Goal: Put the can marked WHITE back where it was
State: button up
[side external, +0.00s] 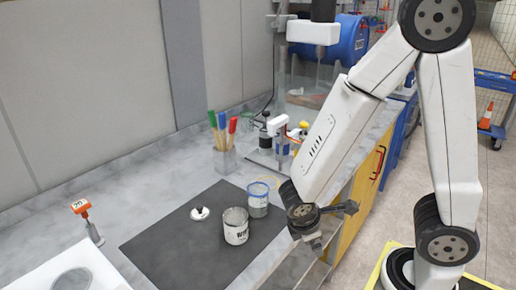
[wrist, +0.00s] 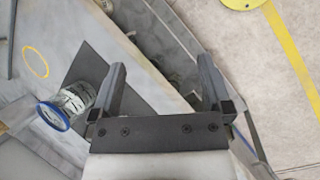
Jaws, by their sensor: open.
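The can marked with black letters beginning WH (side external: 236,227) stands upright on the dark mat (side external: 165,247) in the side view; the rest of its word is not readable. I cannot make this can out in the wrist view. My gripper (side external: 322,221) is open and empty, right of the can and apart from it, beyond the mat's right side. In the wrist view both fingers of my gripper (wrist: 162,78) are spread with nothing between them. A white lid with a black knob (side external: 199,213) lies on the mat left of the can.
A glass jar with a blue rim (side external: 258,199) stands close behind the can; it also shows in the wrist view (wrist: 72,104). A yellow ring (wrist: 36,62) marks the bench. A holder with colored-handled brushes (side external: 224,150) and bench equipment stand behind. The mat's front is clear.

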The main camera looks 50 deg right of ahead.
jog(key=w+a+r+m+t+y, duration=0.1)
jog(key=w+r+m+t+y, duration=0.2)
jog(key=m, duration=0.7)
jog(key=shift+w+r+y, duration=0.75)
jog(key=shift+w+y, duration=0.25)
jog(key=shift+w, duration=0.2)
